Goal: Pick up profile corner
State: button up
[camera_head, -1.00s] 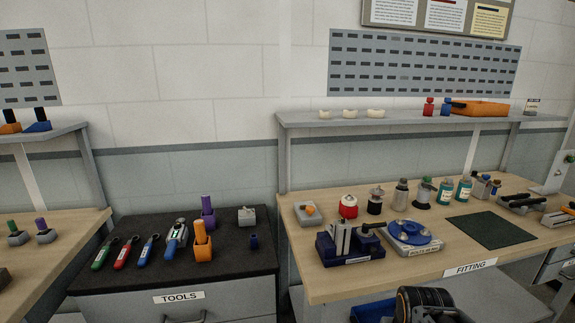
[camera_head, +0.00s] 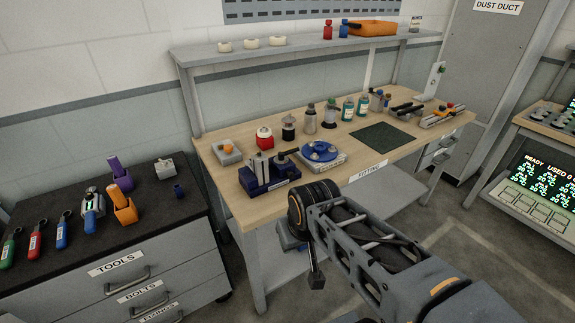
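I cannot pick out the profile corner with certainty. A small grey block-like part (camera_head: 165,169) sits at the back right of the black-topped tools cabinet (camera_head: 165,215). A pale upright angled plate (camera_head: 431,82) stands at the far end of the fitting bench (camera_head: 225,178). My arm reaches in from the lower right, in front of the bench. The end of my gripper (camera_head: 316,281) seems to hang below the dark round joint, over the floor, apart from the parts on the benches. Its fingers do not show clearly.
A blue vise (camera_head: 268,178) and a blue turntable (camera_head: 320,151) stand near the bench's front edge. Bottles and jars line its back, under a shelf (camera_head: 300,42). A dark green mat (camera_head: 383,138) is clear. A screen console (camera_head: 545,180) stands at right. Floor between is open.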

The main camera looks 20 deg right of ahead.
aim_at(259, 167)
jog(key=k, duration=1.1)
jog(key=z, duration=0.25)
jog(key=i, duration=0.85)
jog(key=u, duration=1)
jog(key=i, duration=0.8)
jog(key=u, duration=0.85)
